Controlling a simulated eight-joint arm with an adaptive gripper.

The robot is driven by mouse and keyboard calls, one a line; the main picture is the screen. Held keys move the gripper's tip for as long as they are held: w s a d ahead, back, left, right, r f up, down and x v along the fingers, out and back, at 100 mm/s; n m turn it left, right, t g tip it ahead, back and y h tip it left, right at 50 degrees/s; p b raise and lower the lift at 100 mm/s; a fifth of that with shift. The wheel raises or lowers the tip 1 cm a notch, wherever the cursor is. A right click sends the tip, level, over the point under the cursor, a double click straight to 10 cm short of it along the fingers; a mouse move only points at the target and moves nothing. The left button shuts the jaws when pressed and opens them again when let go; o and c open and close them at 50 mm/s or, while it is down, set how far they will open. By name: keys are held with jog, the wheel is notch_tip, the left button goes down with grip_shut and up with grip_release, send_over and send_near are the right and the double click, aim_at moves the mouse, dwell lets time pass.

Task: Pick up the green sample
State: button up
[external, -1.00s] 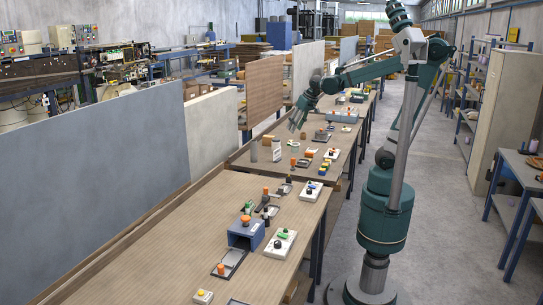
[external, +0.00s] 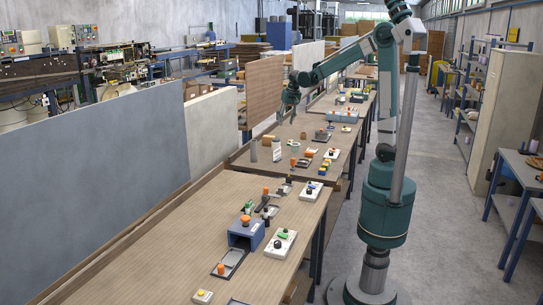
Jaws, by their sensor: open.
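A small green object (external: 249,205) stands at the back of the blue box on the near table. Another small green piece (external: 282,234) is on a white panel to its right, and one more (external: 346,128) lies on the far table. They are too small for me to tell which is the green sample. My gripper (external: 287,116) is open above the far part of the middle table, well away from the near green pieces. No object shows between its fingers, though they are small in this view.
The blue box (external: 239,237) with an orange knob stands on the near table (external: 160,265). White control panels (external: 280,248) and a dark tray (external: 230,263) lie near it. The left part of the near table is clear.

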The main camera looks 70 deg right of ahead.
jog(key=w+d+f+m+g+p, duration=0.1)
jog(key=w+d+f+m, duration=0.15)
jog(key=d, duration=0.45)
jog(key=w+d+f+m+p, duration=0.1)
jog(key=w+d+f+p, duration=0.15)
jog(key=d, duration=0.35)
jog(key=m+g+y+p, duration=0.1)
jog(key=m+g+p, duration=0.1)
jog(key=m, duration=0.1)
send_near(290, 142)
jog(key=shift+w+d+f, duration=0.1)
jog(key=shift+d+f, duration=0.35)
jog(key=shift+d, duration=0.4)
jog(key=shift+d+f, duration=0.25)
jog(key=shift+f+b, duration=0.3)
jog(key=shift+f, duration=1)
jog(key=shift+f, duration=2.6)
